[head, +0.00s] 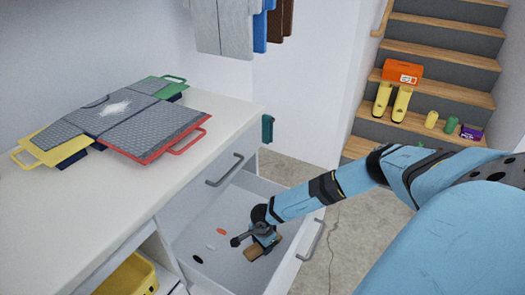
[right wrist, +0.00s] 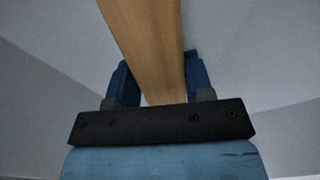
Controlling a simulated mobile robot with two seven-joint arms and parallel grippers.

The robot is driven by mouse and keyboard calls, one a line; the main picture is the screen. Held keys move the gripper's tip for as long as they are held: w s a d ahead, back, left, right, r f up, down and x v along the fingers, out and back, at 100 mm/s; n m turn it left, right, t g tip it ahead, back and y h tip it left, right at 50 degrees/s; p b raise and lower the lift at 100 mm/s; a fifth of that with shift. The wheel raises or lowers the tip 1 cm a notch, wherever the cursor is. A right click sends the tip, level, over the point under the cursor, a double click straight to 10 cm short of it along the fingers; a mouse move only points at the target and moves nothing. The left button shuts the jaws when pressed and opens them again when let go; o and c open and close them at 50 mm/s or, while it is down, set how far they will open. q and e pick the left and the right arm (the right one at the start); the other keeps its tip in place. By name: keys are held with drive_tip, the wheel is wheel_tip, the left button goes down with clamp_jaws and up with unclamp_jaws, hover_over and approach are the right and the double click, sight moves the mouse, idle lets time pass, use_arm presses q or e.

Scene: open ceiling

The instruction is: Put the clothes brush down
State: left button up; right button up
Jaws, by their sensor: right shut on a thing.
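The clothes brush is a light wooden piece (head: 254,254) in the open drawer (head: 190,245) in the head view. My right gripper (head: 268,241) reaches down into the drawer and is shut on the brush. In the right wrist view the brush's wooden body (right wrist: 145,45) runs up between the two blue fingers (right wrist: 155,85). The head view does not show clearly whether the brush touches the drawer floor. Its bristles are hidden. My left gripper is not in view.
Small orange, white and black discs (head: 221,231) lie on the drawer floor. A folding board (head: 120,115) with coloured handles lies on the white counter (head: 235,105). A yellow bin (head: 130,277) sits below. Stairs at the right hold yellow boots (head: 400,102) and an orange box (head: 402,73).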

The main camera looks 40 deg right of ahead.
drive_tip(key=shift+f, duration=0.2)
drive_tip(key=o, duration=0.8)
drive_tip(key=shift+o, duration=0.2)
drive_tip(key=shift+r, duration=0.1)
wheel_tip(320, 180, up, 12)
drive_tip(key=p, duration=0.2)
drive_tip(key=shift+r+p, duration=0.15)
drive_tip(key=shift+p, duration=0.2)
drive_tip(key=shift+a, duration=0.1)
